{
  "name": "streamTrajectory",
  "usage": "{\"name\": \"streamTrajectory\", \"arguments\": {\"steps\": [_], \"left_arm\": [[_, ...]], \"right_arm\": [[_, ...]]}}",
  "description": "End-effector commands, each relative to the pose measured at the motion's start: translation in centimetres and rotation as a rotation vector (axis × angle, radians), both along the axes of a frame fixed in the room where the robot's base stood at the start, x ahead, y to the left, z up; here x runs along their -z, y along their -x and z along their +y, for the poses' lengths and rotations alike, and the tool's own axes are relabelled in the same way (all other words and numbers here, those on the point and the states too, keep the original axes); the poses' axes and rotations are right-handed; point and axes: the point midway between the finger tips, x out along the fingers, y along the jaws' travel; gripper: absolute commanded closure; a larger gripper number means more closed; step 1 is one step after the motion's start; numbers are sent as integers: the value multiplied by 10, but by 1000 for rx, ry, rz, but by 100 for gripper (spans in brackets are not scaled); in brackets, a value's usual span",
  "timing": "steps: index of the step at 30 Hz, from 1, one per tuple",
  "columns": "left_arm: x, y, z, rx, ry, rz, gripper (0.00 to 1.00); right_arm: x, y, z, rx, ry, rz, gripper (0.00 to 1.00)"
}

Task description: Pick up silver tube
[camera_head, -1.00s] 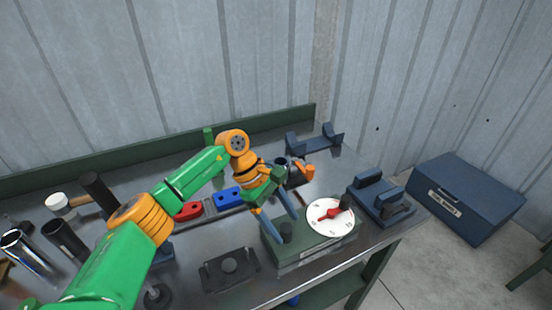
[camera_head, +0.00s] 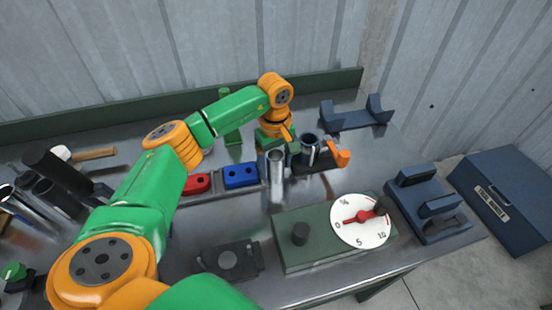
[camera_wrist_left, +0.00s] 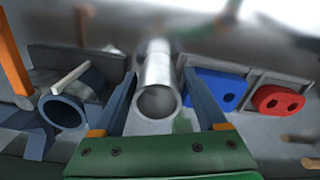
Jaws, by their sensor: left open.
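A silver tube (camera_head: 276,178) stands upright near the middle of the bench in the head view. In the left wrist view the same tube (camera_wrist_left: 157,98) shows its open round end between my fingers. My left gripper (camera_wrist_left: 158,78) is open, one finger on each side of the tube, with a visible gap at each side. In the head view my left gripper (camera_head: 275,141) is at the tube's upper part, and its fingers are mostly hidden. My right gripper is not in view.
A dark blue ring-shaped part (camera_head: 310,150) sits just right of the tube. Blue (camera_head: 240,176) and red (camera_head: 196,184) blocks lie to its left. A green box with a dial (camera_head: 361,221) is in front. More tubes (camera_head: 75,192) lie at the far left.

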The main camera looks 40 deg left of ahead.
Motion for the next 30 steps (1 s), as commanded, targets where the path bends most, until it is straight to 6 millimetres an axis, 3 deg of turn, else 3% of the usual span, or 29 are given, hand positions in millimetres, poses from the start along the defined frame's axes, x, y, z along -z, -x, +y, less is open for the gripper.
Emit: {"name": "streamTrajectory", "arguments": {"steps": [7,12,15,23,28,30], "left_arm": [[5,0,0,0,1,-2,25],[5,0,0,0,1,0,71],[5,0,0,0,1,0,92],[2,0,0,-1,0,-1,92],[-20,-2,0,-2,1,-7,92],[-36,8,-3,3,2,-7,92]], "right_arm": [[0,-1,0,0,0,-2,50],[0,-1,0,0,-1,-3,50],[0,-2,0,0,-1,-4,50],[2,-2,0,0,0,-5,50],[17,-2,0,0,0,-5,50],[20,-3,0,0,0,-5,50]]}}
